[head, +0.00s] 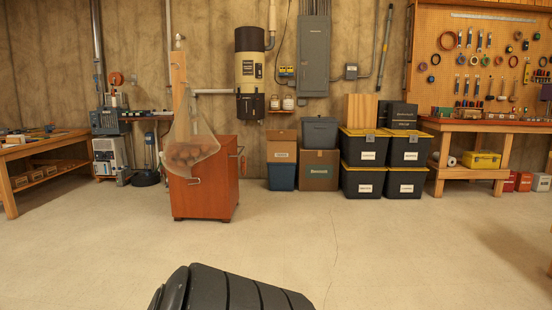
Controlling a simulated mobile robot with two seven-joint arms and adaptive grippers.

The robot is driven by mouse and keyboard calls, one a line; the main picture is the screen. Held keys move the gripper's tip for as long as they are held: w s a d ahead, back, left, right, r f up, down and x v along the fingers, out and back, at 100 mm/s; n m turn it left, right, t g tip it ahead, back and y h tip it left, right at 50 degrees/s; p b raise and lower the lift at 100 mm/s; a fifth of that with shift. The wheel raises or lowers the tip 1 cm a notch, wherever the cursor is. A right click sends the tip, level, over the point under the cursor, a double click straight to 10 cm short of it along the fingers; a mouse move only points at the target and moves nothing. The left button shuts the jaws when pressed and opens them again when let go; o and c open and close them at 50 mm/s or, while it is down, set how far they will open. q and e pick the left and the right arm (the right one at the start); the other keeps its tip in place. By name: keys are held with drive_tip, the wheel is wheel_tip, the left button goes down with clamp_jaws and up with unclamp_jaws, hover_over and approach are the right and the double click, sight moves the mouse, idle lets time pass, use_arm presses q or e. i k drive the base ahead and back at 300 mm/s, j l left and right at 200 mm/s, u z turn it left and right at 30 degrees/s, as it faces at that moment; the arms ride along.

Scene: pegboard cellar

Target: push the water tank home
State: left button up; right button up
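I cannot make out a thing that is surely the water tank. A cream and black upright cylinder (249,72) with pipes is fixed to the back wall, left of the grey electrical panel; I cannot tell whether it is the tank meant. Neither of my grippers is in view. A dark ribbed part, apparently mine, shows at the bottom edge and hides some floor.
A reddish-brown cabinet (212,192) stands left of centre, with a mesh bag (190,150) of brown round things at its top. Stacked black-and-yellow bins (364,182) stand by the back wall. Workbenches stand left (45,150) and right (490,127). The middle floor is clear.

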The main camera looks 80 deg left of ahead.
sight(101, 167)
drive_tip(key=u, duration=3.65)
drive_tip(key=i+u, duration=0.4)
drive_tip(key=i, duration=1.35)
drive_tip(key=i+j, duration=0.1)
drive_tip(key=i, duration=5.15)
drive_tip(key=i+z, duration=0.25)
drive_tip(key=i, duration=0.25)
drive_tip(key=i+j+z, duration=0.25)
drive_tip(key=i, duration=0.25)
drive_tip(key=i+j+z, duration=0.25)
drive_tip(key=i, duration=0.2)
